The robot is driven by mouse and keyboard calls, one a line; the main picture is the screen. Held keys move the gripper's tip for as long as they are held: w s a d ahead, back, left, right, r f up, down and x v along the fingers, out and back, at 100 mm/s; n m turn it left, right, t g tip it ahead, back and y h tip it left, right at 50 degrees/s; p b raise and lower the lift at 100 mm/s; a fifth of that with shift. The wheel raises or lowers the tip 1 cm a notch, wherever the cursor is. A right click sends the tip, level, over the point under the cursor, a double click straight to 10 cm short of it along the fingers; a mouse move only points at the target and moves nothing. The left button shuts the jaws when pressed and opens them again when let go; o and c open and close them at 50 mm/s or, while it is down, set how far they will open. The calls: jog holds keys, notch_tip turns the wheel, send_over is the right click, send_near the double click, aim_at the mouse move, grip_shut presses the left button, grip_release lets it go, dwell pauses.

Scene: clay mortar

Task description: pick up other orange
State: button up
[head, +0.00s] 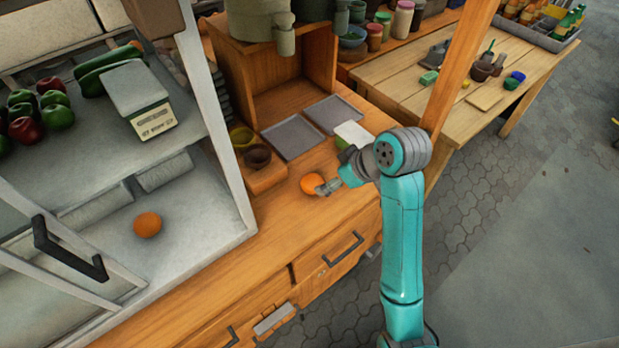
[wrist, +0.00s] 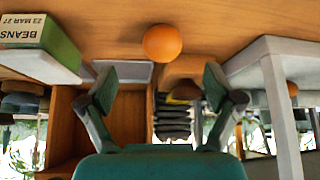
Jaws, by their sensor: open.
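One orange (head: 311,184) sits on the wooden counter, right beside my gripper (head: 330,187). In the wrist view this orange (wrist: 162,43) is ahead of the fingers and roughly centred between them, apart from both. My gripper (wrist: 159,84) is open and empty, its two fingers spread wide. A second orange (head: 147,224) lies on the grey surface inside the white-framed display case at the left, well away from my gripper.
A box labelled BEANS (wrist: 42,45) stands near one finger. Brown bowls (head: 257,156) and grey trays (head: 292,137) are behind the orange on the counter. The white case frame (head: 213,120) rises to the left. Bare counter (head: 290,240) lies in front.

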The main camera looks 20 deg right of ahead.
aim_at(317, 180)
jog(key=x, duration=0.4)
jog(key=shift+w, duration=0.5)
jog(key=shift+a+x, duration=0.2)
jog(key=shift+x, duration=1.15)
jog(key=shift+a+x, duration=0.2)
jog(key=shift+x, duration=1.15)
jog(key=shift+r, duration=0.1)
jog(key=c, duration=1.3)
